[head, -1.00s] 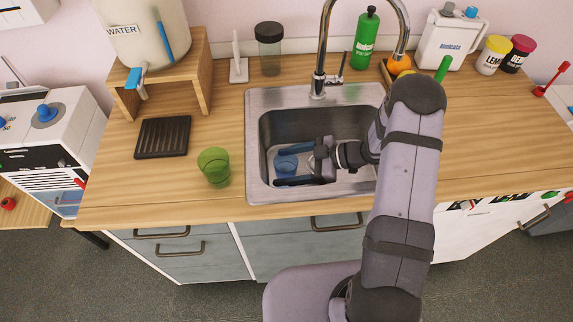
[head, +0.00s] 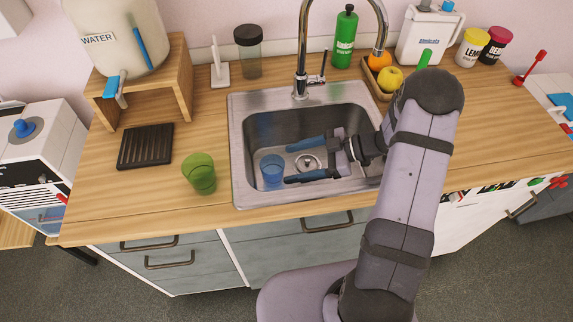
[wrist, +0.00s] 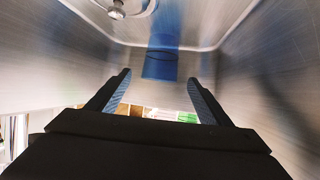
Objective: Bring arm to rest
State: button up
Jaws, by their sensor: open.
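My gripper (head: 308,158) is inside the sink (head: 238,150), with its two blue-padded fingers spread apart and pointing left. It also shows in the wrist view (wrist: 163,92), open and with nothing between its fingers. A blue cup (head: 271,172) stands in the sink to the left of the fingertips, apart from them. In the wrist view the blue cup (wrist: 160,64) appears just beyond the fingertips. My arm reaches over the sink's right side.
A green cup (head: 199,174) and a dark rack (head: 146,146) are left of the sink. The faucet (head: 301,75) rises behind it. A wooden tray with an orange (head: 379,60) and a yellow apple (head: 390,78) is at the back right. A green bottle (head: 345,38) stands behind.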

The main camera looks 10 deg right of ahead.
jog(key=shift+d+r, duration=0.1)
jog(key=shift+d, duration=0.1)
dwell(0.3)
jog(key=w+d+r+m+t+h+p, duration=0.35)
jog(key=w+r+m, duration=0.35)
jog(key=r, duration=0.4)
jog(key=w+d+r+m+t+h+p, duration=0.3)
jog(key=w+r+m+t+h+p, duration=0.25)
jog(key=r+m, duration=0.35)
jog(key=s+d+r+g+h+p, duration=0.1)
jog(key=s+r+g+h+p, duration=0.2)
jog(key=s, duration=0.6)
jog(key=s+d+r+g+h+p, duration=0.1)
jog(key=s+g+h+p, duration=0.1)
jog(key=s+g+p, duration=0.5)
jog(key=s+a, duration=0.2)
jog(key=s, duration=0.5)
jog(key=s+a+r+g+y+p, duration=0.1)
jog(key=s+a, duration=0.2)
jog(key=s, duration=0.4)
jog(key=shift+s+r+g+p, duration=0.25)
jog(key=shift+s+g+p, duration=0.05)
jog(key=shift+s, duration=0.1)
